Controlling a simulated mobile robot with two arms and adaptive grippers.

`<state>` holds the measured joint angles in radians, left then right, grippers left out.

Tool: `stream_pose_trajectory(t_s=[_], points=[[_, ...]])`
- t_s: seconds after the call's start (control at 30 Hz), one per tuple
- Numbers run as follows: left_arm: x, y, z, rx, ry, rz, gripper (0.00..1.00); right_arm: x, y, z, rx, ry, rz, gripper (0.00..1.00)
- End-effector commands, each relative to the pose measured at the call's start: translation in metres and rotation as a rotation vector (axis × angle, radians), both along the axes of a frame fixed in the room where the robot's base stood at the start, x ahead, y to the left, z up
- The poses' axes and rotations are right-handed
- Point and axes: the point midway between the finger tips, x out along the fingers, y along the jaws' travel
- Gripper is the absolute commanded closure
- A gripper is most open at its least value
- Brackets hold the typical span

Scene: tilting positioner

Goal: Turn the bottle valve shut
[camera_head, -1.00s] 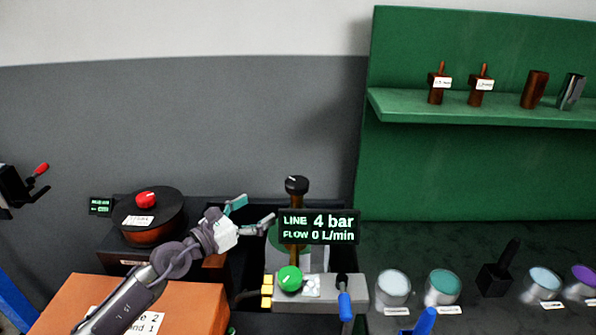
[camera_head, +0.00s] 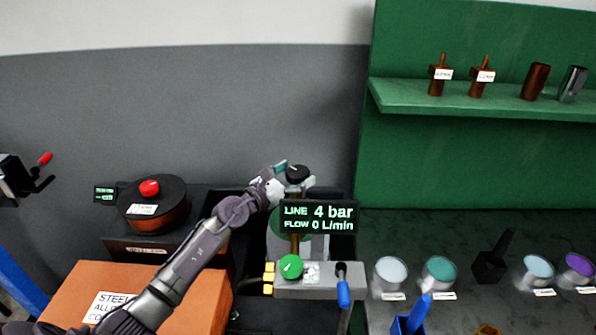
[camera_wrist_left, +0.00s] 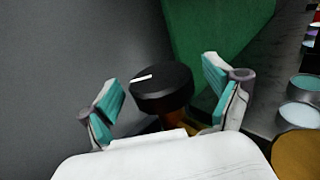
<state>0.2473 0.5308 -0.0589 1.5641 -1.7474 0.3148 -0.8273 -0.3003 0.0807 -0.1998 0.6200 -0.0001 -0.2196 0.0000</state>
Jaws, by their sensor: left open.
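The bottle valve is a black round knob (camera_head: 297,173) with a white mark, on top of a brass stem behind the display. In the left wrist view the knob (camera_wrist_left: 161,88) sits between the two teal-padded fingers, with gaps on both sides. My left gripper (camera_head: 296,173) is open around the knob, one finger on its far left side and one on its near right side. The display (camera_head: 318,217) reads LINE 4 bar and FLOW 0 L/min, and hides part of the stem. My right gripper is not in view.
A grey block with a green knob (camera_head: 291,266) and a blue-handled lever (camera_head: 343,292) stands below the display. A black drum with a red knob (camera_head: 149,188) is at left. Open paint cans (camera_head: 390,278) line the right bench. A green shelf (camera_head: 480,103) is above.

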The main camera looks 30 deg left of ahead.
Motion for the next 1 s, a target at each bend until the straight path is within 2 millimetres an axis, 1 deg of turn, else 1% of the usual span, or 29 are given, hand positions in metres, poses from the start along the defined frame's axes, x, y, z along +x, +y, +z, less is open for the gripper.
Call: stream_pose_trajectory(t_s=[0.13, 0.37, 0.4, 0.47, 0.7, 0.77, 0.87, 1.0], points=[[0.007, -0.0025, 0.0001, -0.002, 0.001, -0.001, 0.1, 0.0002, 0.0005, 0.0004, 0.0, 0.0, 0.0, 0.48], [0.0074, -0.0027, -0.0001, -0.001, 0.001, -0.001, 0.1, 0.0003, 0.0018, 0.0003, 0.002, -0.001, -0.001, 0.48], [0.0073, -0.0027, -0.0001, -0.001, 0.001, -0.001, 0.12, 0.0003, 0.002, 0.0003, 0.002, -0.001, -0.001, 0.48], [0.0073, -0.0027, -0.0001, 0.0, 0.001, -0.001, 0.22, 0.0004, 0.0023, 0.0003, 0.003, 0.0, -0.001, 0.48], [0.0072, -0.0025, 0.0, 0.0, 0.0, -0.001, 0.62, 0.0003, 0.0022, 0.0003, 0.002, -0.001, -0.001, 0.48], [0.0072, -0.0025, -0.0001, 0.0, 0.001, -0.001, 0.71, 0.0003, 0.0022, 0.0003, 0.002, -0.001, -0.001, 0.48], [0.0072, -0.0024, -0.0006, 0.0, 0.0, -0.002, 0.71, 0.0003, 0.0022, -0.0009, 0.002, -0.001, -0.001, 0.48], [0.0072, -0.002, -0.003, 0.002, 0.0, -0.015, 0.71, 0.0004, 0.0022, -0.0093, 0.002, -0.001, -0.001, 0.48]])
